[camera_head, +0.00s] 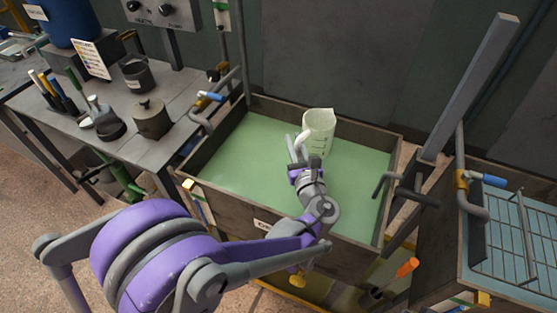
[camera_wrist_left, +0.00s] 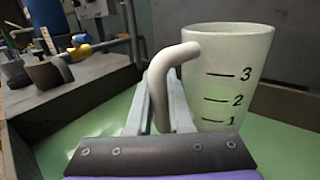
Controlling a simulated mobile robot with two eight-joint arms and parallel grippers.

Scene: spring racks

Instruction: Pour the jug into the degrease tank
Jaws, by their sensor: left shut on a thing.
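A white jug (camera_head: 318,132) with a curved handle is over the degrease tank (camera_head: 232,150), which holds green liquid. In the left wrist view the jug (camera_wrist_left: 226,75) looks upright, with black marks 1, 2 and 3 on its side. My left gripper (camera_head: 299,152) is shut on the jug's handle (camera_wrist_left: 170,75), its fingers on both sides of it. The jug's inside is hidden in the wrist view. I cannot tell how far the jug's base is above the liquid. My right gripper is not in view.
A bench (camera_head: 118,117) on the left carries a dark lidded pot (camera_head: 152,118), a dark canister (camera_head: 137,73) and pens. Pipes with blue-handled valves stand at both sides of the tank. A second tank with a wire rack (camera_head: 520,235) is on the right.

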